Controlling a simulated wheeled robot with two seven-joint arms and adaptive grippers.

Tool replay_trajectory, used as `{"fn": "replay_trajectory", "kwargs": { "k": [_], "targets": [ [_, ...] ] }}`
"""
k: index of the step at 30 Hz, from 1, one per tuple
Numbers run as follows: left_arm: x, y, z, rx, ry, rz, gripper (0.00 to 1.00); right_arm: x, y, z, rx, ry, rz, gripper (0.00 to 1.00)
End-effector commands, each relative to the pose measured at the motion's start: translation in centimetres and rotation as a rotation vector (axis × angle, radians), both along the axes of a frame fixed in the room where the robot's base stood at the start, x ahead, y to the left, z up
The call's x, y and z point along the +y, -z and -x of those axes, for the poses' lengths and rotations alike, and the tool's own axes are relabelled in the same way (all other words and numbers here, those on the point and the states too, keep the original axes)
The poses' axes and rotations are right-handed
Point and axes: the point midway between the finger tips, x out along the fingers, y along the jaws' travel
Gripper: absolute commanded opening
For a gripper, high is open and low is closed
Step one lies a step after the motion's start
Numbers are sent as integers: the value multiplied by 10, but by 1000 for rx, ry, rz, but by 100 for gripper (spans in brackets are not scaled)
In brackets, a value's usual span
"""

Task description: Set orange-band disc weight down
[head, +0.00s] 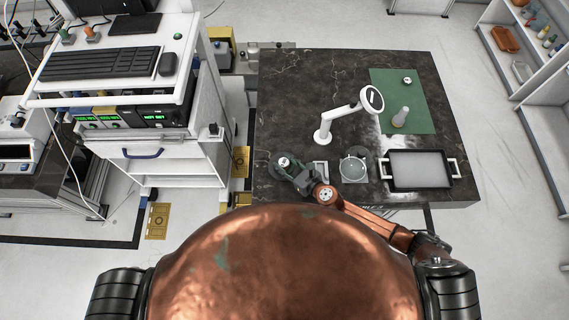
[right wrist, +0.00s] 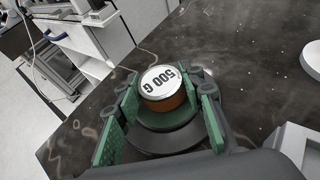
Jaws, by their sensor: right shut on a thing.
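The orange-band disc weight (right wrist: 165,92) has a pale top marked "500 G" and an orange-brown side, seen in the right wrist view. My right gripper (right wrist: 160,98) is shut on it, with green pads on both sides. A dark round base (right wrist: 160,140) shows below the weight; I cannot tell whether the weight touches it. In the head view my right gripper (head: 291,167) is at the near left part of the dark stone table (head: 290,95), with the weight's pale top (head: 283,161) at its tip. My left gripper is not in view.
The table's far left is clear.

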Motion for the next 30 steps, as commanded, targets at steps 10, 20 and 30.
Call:
{"fn": "replay_trajectory", "kwargs": {
  "k": [10,20,30],
  "targets": [
    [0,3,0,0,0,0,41,0,3,0,-1,0,-1,37],
    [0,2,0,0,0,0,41,0,2,0,-1,0,-1,53],
    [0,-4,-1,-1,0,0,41,-5,-5,4,0,1,2,53]
  ]
}}
